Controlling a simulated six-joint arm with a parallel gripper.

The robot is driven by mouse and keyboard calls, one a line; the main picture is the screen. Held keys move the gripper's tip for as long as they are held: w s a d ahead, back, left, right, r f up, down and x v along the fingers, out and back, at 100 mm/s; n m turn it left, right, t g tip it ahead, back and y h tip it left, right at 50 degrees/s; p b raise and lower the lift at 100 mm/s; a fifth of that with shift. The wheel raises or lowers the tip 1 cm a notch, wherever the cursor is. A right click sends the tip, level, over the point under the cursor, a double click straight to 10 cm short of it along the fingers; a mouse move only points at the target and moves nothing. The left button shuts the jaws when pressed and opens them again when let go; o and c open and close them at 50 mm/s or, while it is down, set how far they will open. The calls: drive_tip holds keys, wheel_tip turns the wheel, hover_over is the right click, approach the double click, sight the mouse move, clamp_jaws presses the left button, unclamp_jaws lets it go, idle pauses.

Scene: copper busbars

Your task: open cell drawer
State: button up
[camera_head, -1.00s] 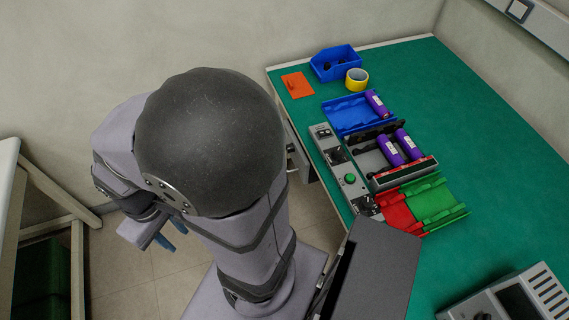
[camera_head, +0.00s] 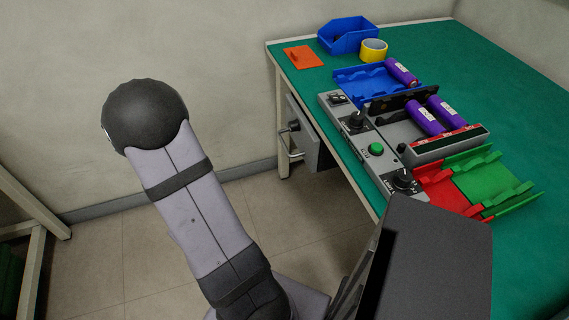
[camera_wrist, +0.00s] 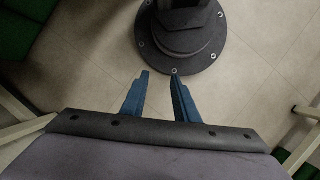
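The cell drawer (camera_head: 309,137) is a grey drawer box under the left edge of the green workbench in the head view. Its front faces left and carries a bar handle (camera_head: 291,150). The drawer looks closed or nearly so; I cannot tell exactly. My gripper is out of the head view, where only my arm shows to the left of the bench. In the wrist view the two blue fingers of my gripper (camera_wrist: 160,82) are apart with nothing between them. They point over the floor near my own round base, and the drawer is not in that view.
The green bench (camera_head: 455,85) carries a grey tester with purple cells (camera_head: 426,117), a blue rack (camera_head: 365,85), red and green racks (camera_head: 495,180), a blue bin (camera_head: 347,35), yellow tape (camera_head: 373,50) and an orange piece (camera_head: 303,56). Open floor (camera_head: 240,200) lies left of the bench.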

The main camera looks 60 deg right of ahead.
drive_tip(key=d+f+g+h+b, duration=0.1)
drive_tip(key=d+f+b, duration=0.4)
drive_tip(key=d+f, duration=0.3)
drive_tip(key=m+g+h, duration=0.6)
drive_tip(key=h, duration=0.4)
approach(285, 145)
drive_tip(key=x, duration=0.2)
drive_tip(key=shift+s+d+f, duration=0.15)
drive_tip(key=shift+d+f, duration=0.15)
drive_tip(key=shift+f, duration=0.05)
drive_tip(key=shift+s, duration=0.1)
drive_tip(key=shift+b+x, duration=0.85)
drive_tip(key=shift+x, duration=2.75)
drive_tip(key=shift+d, duration=0.1)
